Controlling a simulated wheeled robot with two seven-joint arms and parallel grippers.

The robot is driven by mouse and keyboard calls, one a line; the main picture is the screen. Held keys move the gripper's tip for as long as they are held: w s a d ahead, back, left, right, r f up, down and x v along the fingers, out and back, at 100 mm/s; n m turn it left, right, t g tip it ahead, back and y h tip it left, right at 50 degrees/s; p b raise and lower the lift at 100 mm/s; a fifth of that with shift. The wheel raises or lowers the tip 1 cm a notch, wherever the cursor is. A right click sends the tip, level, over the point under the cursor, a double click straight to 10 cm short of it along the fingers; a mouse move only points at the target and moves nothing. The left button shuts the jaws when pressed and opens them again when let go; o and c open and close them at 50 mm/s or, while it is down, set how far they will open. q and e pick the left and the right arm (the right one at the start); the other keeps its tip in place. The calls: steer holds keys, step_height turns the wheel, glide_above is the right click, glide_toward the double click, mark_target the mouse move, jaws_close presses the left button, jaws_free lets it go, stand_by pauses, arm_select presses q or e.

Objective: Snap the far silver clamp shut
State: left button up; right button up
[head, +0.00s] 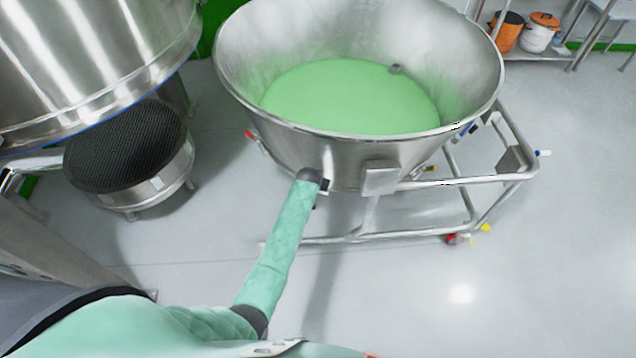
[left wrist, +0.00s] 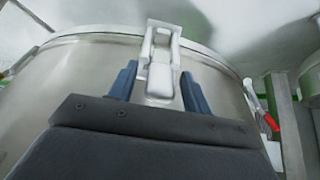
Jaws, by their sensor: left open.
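A silver clamp (left wrist: 160,62) stands on the steel wall near the rim in the left wrist view, with a loop-like upper part and a plain lower tab. I cannot tell whether it is latched. My left gripper (left wrist: 158,84) is open, its two blue fingers on either side of the clamp's lower part; contact is not clear. In the head view my left gripper (head: 319,187) is at the near outer wall of the steel bowl (head: 345,150), mostly hidden behind my wrist, and the clamp is not visible there. My right gripper is not in view.
The bowl holds green material (head: 350,97) and sits on a tubular steel frame (head: 470,183). A red-tipped handle (left wrist: 269,121) is right of the clamp in the wrist view. A large steel vessel (head: 95,60) and a dark mesh drum (head: 125,150) stand left. Floor at right is clear.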

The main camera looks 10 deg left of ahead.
arm_select(q)
steer(key=shift+s, duration=0.1)
steer(key=shift+s+r, duration=0.15)
steer(key=shift+r, duration=0.05)
steer(key=b+v, duration=0.2)
steer(key=v, duration=0.5)
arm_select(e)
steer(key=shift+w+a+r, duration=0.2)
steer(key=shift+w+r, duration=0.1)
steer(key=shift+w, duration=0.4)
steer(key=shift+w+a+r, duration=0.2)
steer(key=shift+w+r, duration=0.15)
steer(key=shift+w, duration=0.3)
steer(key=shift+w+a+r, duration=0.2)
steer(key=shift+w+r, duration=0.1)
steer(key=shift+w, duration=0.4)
arm_select(q)
steer(key=shift+r, duration=0.1)
